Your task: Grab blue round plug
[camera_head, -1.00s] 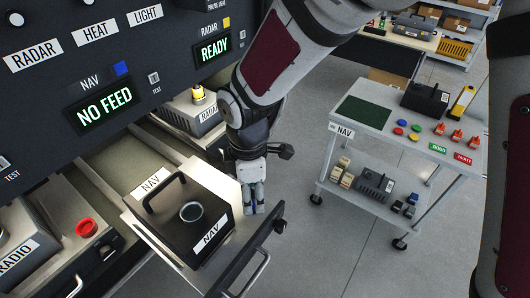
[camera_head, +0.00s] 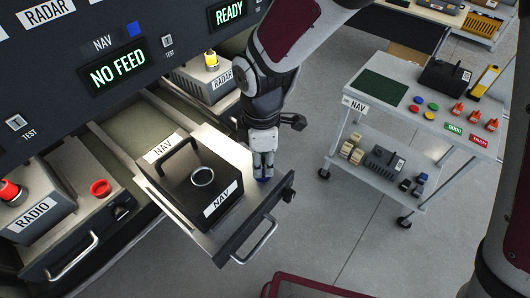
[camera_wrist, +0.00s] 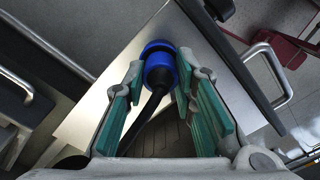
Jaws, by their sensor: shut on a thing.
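The blue round plug (camera_wrist: 158,65) has a black cable and sits between the green-padded fingers of my gripper (camera_wrist: 163,85) in the wrist view. My gripper is shut on it. In the head view my gripper (camera_head: 263,168) points down beside the black NAV box, with a bit of the blue plug (camera_head: 262,180) showing under its fingertips. The NAV box (camera_head: 184,193) has a handle and a round, empty-looking socket (camera_head: 202,177) on top. It stands on the pulled-out drawer (camera_head: 252,229). Whether the plug touches the drawer is hard to tell.
The console panel above reads NO FEED (camera_head: 118,69) for NAV. A RADIO unit (camera_head: 36,210) is at left and a RADAR unit (camera_head: 208,79) behind. A NAV cart (camera_head: 375,122) with several small parts stands at right. A dark red edge (camera_head: 310,287) shows at the bottom. Open floor lies between.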

